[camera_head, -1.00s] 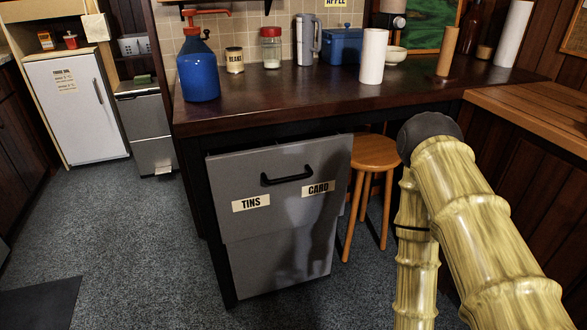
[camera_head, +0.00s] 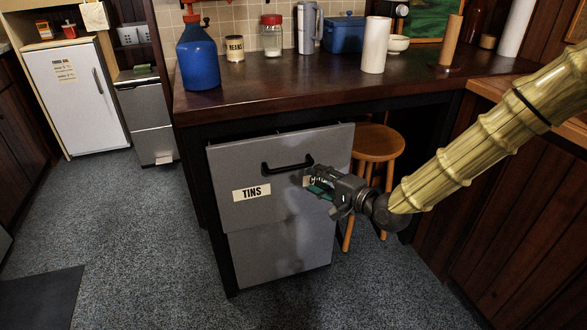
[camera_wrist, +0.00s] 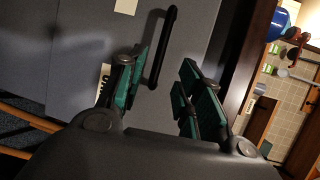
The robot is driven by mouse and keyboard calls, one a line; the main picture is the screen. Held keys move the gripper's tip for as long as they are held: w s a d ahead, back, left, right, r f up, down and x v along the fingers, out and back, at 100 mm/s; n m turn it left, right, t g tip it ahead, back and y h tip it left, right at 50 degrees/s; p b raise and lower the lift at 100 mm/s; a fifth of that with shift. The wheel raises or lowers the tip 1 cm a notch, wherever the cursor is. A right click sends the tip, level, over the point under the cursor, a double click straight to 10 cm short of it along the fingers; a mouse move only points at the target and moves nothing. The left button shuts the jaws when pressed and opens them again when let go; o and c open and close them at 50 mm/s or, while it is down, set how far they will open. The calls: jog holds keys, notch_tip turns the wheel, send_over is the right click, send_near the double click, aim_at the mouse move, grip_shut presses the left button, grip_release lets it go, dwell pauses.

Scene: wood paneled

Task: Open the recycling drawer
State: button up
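The recycling drawer (camera_head: 228,173) is a grey front under the dark counter, with a "TINS" label on its left. Its second label is mostly hidden behind my gripper. The drawer's black bar handle (camera_head: 287,167) sits near its top edge. My gripper (camera_head: 310,183) is just right of and slightly below the handle, in front of the drawer. In the wrist view, my gripper (camera_wrist: 155,95) is open, its green-padded fingers apart. The handle (camera_wrist: 161,50) shows ahead, its near end between the fingertips. I cannot tell whether they touch it.
A wooden stool (camera_head: 376,143) stands just right of the drawer, close to my arm.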

aim_at(295, 169)
jog(key=shift+b+x, duration=0.85)
jog(key=shift+x, duration=4.6)
jog(key=shift+r, duration=0.1)
grip_shut()
